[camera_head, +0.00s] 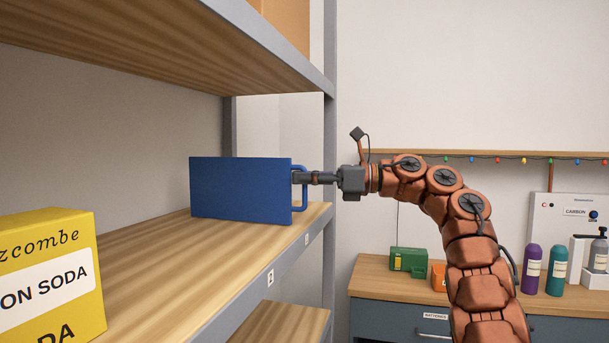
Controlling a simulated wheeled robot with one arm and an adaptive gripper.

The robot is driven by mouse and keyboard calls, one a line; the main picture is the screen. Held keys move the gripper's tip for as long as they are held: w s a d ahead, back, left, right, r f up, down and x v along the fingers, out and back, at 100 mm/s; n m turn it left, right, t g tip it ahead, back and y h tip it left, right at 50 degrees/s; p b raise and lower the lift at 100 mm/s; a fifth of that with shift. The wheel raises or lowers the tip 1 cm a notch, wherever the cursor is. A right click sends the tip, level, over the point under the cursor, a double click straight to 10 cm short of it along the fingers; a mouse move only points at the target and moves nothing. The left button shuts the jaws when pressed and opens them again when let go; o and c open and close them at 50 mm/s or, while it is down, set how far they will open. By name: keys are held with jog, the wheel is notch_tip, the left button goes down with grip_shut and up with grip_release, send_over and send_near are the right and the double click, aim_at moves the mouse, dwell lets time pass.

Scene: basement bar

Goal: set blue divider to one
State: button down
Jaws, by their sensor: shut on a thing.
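The blue divider (240,190) is a flat upright panel standing on the wooden middle shelf (165,270), toward its far end. It has a blue loop handle (305,200) on its right edge, at the shelf's front. My gripper (300,178) reaches in from the right and is shut on the upper part of this handle. The fingertips are small here and partly merge with the handle. A white label (270,278) reading 2 is on the shelf's front edge, nearer than the divider. Another small label (307,239) sits farther along the edge, too small to read.
A yellow soda box (50,275) stands on the shelf at near left. Bare shelf lies between it and the divider. A grey shelf post (329,200) rises behind the handle. An upper shelf (160,50) hangs above. A counter (385,288) with bottles and boxes stands at right.

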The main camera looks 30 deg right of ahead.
jog(key=shift+d+r, duration=0.1)
jog(key=shift+d, duration=0.1)
jog(key=c, duration=1.2)
grip_release()
jog(key=shift+w, duration=0.15)
jog(key=v, duration=0.7)
jog(key=shift+d, duration=0.2)
